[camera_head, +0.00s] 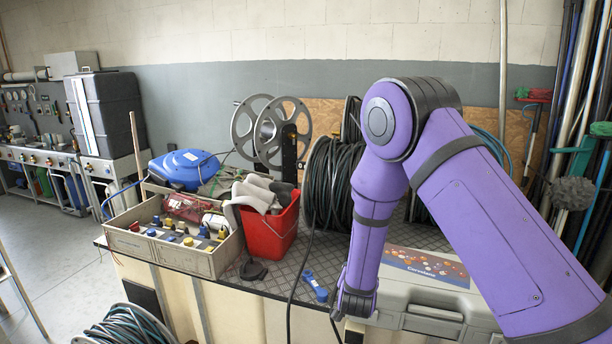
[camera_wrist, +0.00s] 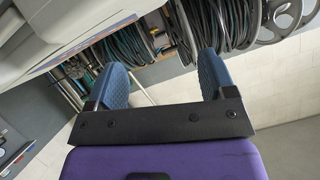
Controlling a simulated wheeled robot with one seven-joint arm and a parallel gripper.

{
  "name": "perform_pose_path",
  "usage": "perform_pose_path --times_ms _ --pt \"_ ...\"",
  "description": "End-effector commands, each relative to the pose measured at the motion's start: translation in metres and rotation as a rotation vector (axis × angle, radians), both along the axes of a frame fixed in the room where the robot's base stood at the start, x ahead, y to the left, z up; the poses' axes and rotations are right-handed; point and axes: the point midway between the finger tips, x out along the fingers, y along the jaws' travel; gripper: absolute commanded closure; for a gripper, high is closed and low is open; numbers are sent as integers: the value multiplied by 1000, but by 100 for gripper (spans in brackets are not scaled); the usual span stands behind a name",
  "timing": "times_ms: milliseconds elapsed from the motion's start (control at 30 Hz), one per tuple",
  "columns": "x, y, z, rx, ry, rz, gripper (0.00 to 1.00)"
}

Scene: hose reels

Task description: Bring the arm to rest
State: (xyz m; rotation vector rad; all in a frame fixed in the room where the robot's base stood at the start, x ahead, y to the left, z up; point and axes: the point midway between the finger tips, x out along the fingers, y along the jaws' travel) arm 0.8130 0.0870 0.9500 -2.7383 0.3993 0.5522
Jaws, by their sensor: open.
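My purple arm (camera_head: 478,232) rises from the lower right of the head view, bends at a high dark elbow joint, and hangs down in front of the bench. Its wrist end (camera_head: 356,298) is at the bench's front edge, left of and close to the grey case. My gripper (camera_wrist: 162,72) shows clearly in the wrist view, with its two blue fingers well apart and nothing between them. In the head view the fingers are not clearly seen. I cannot tell whether the wrist touches the case.
The grey case (camera_head: 427,311) lies on the bench (camera_head: 290,279). A red bucket (camera_head: 268,238), a crate of fittings (camera_head: 157,264), a blue tool (camera_head: 315,287) and hose reels (camera_head: 333,182) stand nearby. Poles (camera_head: 577,110) lean at the right. Floor (camera_head: 60,250) is clear at the left.

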Motion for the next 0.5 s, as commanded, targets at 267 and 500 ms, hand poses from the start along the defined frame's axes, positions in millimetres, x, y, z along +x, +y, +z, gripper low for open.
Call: perform_pose_path --times_ms 267,500 --pt "2 -9 89 100 102 78 23" --pt "-18 -22 160 147 187 163 23"
